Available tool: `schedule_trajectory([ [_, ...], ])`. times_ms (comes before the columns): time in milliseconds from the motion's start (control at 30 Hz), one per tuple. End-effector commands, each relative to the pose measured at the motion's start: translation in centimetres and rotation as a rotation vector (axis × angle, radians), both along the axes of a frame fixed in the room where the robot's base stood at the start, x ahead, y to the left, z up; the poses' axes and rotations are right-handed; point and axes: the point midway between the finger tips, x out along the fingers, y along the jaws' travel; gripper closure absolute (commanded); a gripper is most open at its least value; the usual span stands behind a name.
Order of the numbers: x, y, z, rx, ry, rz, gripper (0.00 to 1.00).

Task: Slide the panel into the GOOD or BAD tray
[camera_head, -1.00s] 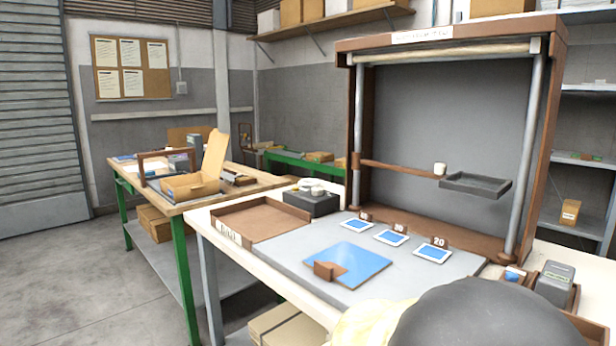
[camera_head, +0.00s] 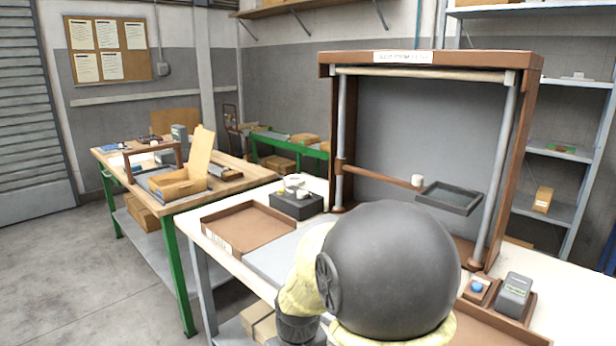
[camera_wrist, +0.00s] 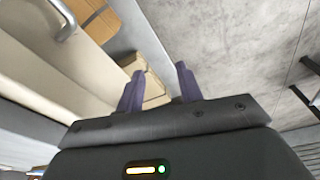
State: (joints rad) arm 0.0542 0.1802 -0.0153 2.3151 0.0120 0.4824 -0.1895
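In the head view a shallow brown tray (camera_head: 250,230) with a label I cannot read sits on the left of the white bench, beside a grey mat (camera_head: 278,256). A second brown tray (camera_head: 492,322) shows partly at the lower right. The panel is hidden in the head view behind my arm. In the wrist view my gripper (camera_wrist: 159,82) has its two purple fingers apart with nothing held between them. It points past the bench edge, with cardboard boxes (camera_wrist: 154,88) and the floor beyond. The gripper itself does not show in the head view.
A brown frame (camera_head: 430,64) stands at the back of the bench, with a swing arm holding a small grey tray (camera_head: 450,197). A dark box (camera_head: 296,204) stands behind the left tray. A grey device (camera_head: 513,293) stands at right. A green-legged table (camera_head: 180,200) is at left.

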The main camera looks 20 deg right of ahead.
Motion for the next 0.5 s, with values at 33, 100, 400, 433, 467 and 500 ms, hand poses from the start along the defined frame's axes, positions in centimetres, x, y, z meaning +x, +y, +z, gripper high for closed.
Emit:
schedule_trajectory([
  [33, 0.7, -0.3, 2.4, -0.002, 0.007, 0.008, 0.64],
  [100, 1.5, -0.7, 4.0, -0.004, 0.015, 0.021, 0.64],
  [400, 4.8, -2.4, 10.5, -0.013, 0.052, 0.083, 0.64],
  [433, 5.1, -2.6, 11.2, -0.014, 0.056, 0.088, 0.64],
  [467, 5.5, -2.8, 11.8, -0.015, 0.058, 0.095, 0.64],
  [500, 5.9, -3.0, 12.7, -0.015, 0.065, 0.104, 0.64],
])
